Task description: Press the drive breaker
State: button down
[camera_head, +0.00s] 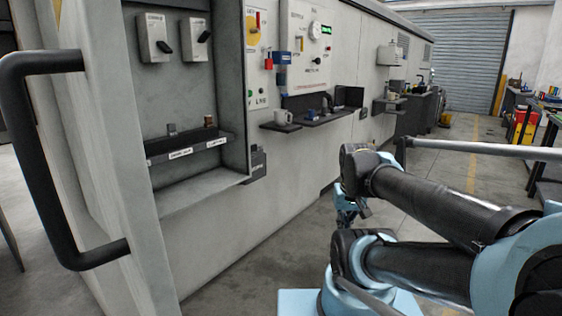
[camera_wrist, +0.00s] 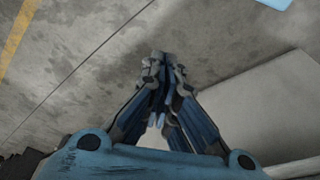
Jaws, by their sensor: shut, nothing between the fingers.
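No part in view carries a label I can read as the drive breaker, so I cannot tell which it is. Inside the open cabinet are two grey switch boxes with black handles, a left one (camera_head: 152,38) and a right one (camera_head: 196,42). Below them, a dark ledge (camera_head: 185,147) with white labels bears a grey block (camera_head: 172,129) and a brown-topped block (camera_head: 209,121). My gripper (camera_wrist: 163,62) is shut and empty, over bare floor in the wrist view. In the head view it is partly hidden behind my arm, right of the cabinet and apart from it.
The cabinet door with a black handle (camera_head: 30,160) stands open at the left. A control panel (camera_head: 307,45), a red padlock (camera_head: 268,61) and a small shelf with a mug (camera_head: 283,117) lie further along the wall. Grey floor (camera_head: 250,270) is clear beside the wall.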

aim_at(163, 44)
jog(key=u, duration=1.65)
